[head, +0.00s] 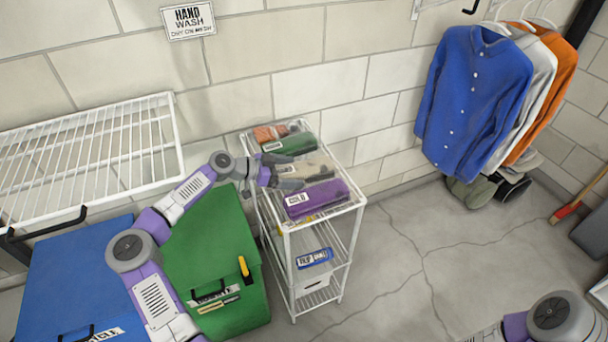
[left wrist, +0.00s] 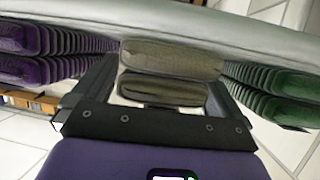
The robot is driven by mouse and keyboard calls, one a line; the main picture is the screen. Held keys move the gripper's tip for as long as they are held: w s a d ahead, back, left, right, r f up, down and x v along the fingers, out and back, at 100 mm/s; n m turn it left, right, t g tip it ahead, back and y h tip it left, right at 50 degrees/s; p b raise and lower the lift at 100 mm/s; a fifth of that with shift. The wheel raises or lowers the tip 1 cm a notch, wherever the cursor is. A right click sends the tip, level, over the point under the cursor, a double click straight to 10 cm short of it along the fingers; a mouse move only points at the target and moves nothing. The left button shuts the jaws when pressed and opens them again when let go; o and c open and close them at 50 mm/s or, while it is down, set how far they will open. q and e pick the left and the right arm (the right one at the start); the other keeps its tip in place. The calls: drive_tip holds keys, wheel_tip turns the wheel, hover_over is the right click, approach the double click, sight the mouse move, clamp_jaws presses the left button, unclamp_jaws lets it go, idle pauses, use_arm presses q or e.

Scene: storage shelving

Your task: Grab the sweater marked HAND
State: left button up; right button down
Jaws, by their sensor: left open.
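Folded sweaters lie in a row on the top shelf of a white wire cart (head: 288,222): orange (head: 268,133), green (head: 290,144), beige (head: 312,169) and purple (head: 317,197). The purple one's label reads COLD. The beige one's label is not readable behind my gripper. My left gripper (head: 284,178) is open at the near left end of the beige sweater. In the left wrist view the beige sweater (left wrist: 175,57) shows ahead between the open fingers (left wrist: 160,98), with purple (left wrist: 30,75) to the left and green (left wrist: 285,98) to the right. My right gripper is out of view.
A wall sign (head: 188,20) reads HAND WASH. A white wire rack (head: 85,155) is at left above blue (head: 70,270) and green (head: 215,250) bins. Shirts (head: 475,95) hang at right. The floor (head: 420,250) right of the cart is clear.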

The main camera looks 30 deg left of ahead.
use_arm(q)
drive_tip(key=shift+c, duration=0.5)
drive_tip(key=c, duration=1.1)
drive_tip(key=shift+w, duration=0.1)
drive_tip(key=shift+c, duration=0.2)
